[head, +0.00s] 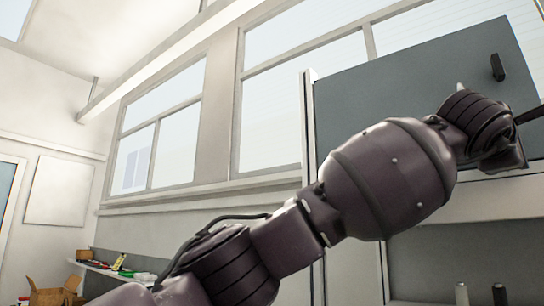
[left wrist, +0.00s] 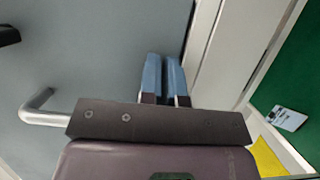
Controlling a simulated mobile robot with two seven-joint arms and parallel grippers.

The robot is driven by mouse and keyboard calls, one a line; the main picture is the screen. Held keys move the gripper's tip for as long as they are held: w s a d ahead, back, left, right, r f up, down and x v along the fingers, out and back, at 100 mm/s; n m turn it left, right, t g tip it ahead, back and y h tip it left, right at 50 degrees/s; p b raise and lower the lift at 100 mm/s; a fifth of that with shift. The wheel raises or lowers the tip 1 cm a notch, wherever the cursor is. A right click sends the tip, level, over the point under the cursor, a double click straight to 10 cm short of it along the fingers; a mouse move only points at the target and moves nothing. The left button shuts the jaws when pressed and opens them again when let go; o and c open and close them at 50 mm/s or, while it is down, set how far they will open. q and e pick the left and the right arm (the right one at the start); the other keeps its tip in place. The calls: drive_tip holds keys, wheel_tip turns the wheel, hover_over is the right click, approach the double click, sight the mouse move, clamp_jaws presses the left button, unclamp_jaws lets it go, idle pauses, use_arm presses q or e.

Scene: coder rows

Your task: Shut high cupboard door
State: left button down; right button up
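The high cupboard door is a flat grey panel (head: 400,90) at the upper right of the head view, with a short dark handle (head: 497,67) near its upper right corner. I cannot tell for sure how far the door stands from its frame. My left arm crosses in front of the door's lower part. In the left wrist view the grey door surface (left wrist: 90,50) fills the left and middle. My left gripper (left wrist: 165,62) has its two blue fingers side by side, shut with nothing between them, close in front of the door. Contact is unclear. My right gripper is not in view.
A pale upright frame (head: 308,120) edges the door's left side. Windows (head: 270,130) line the wall behind. The wrist view shows a green board (left wrist: 285,75) and something yellow (left wrist: 267,158).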

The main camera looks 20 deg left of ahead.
use_arm(q)
drive_tip(key=shift+w+a, duration=0.25)
drive_tip(key=shift+w, duration=0.1)
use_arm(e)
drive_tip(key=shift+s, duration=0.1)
